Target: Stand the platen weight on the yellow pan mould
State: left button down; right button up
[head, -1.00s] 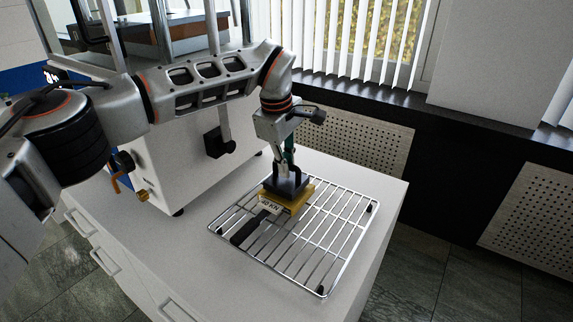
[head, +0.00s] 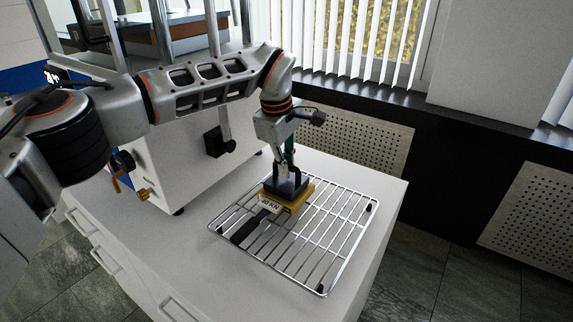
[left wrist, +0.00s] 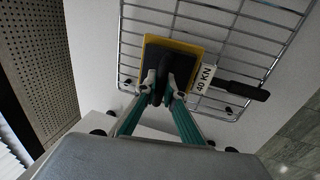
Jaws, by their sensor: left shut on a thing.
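The yellow pan mould (head: 297,204) lies on the wire rack, with its black handle (head: 246,229) and a "40 KN" tag (head: 270,205) toward the lower left. The dark platen weight (head: 288,187) is on or just above the mould; I cannot tell whether it bears on it. My left gripper (head: 289,170) points down and is shut on the weight's upright grip. In the left wrist view the fingertips (left wrist: 163,92) close on this grip, over the dark block (left wrist: 188,65), with the mould's yellow edge (left wrist: 180,44) showing around it. My right gripper is not in view.
The wire rack (head: 335,225) stands on a white cabinet top (head: 385,180). A white press (head: 180,160) with a lever stands at the left behind it. The rack's right part is empty. A perforated radiator panel (head: 355,138) is under the window.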

pick_arm(q)
jog(key=shift+r, duration=0.1)
dwell(0.4)
jog(key=c, duration=2)
grip_release()
jog(key=shift+c, duration=0.2)
jog(key=shift+f, duration=0.25)
jog(key=shift+f, duration=0.15)
